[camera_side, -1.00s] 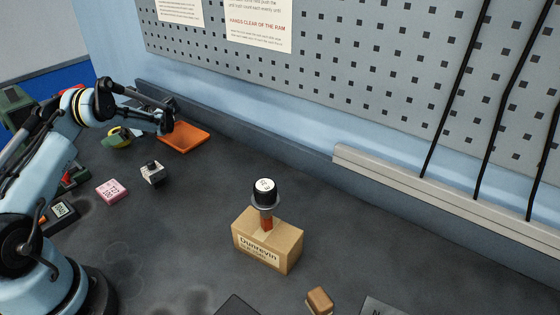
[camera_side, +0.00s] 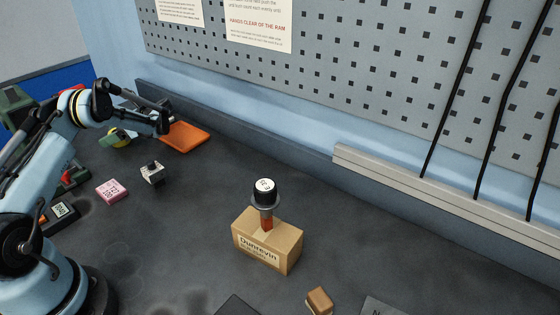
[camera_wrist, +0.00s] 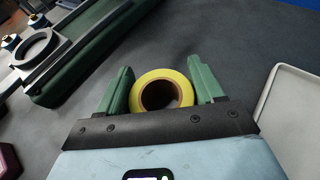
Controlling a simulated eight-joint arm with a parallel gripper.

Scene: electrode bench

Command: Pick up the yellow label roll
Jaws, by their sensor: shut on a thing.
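The yellow label roll (camera_wrist: 164,75) is a ring with a brown core, seen in the middle of the wrist view. My gripper (camera_wrist: 162,88) has its two green fingers on either side of the roll and is shut on it. I cannot tell whether the roll still touches the bench.
A green press-like device (camera_wrist: 85,55) lies left of the roll in the wrist view; a pale tray (camera_wrist: 290,115) is at right. In the side view an orange tray (camera_side: 184,138), a pink block (camera_side: 111,190) and a cardboard box (camera_side: 262,245) stand on the bench.

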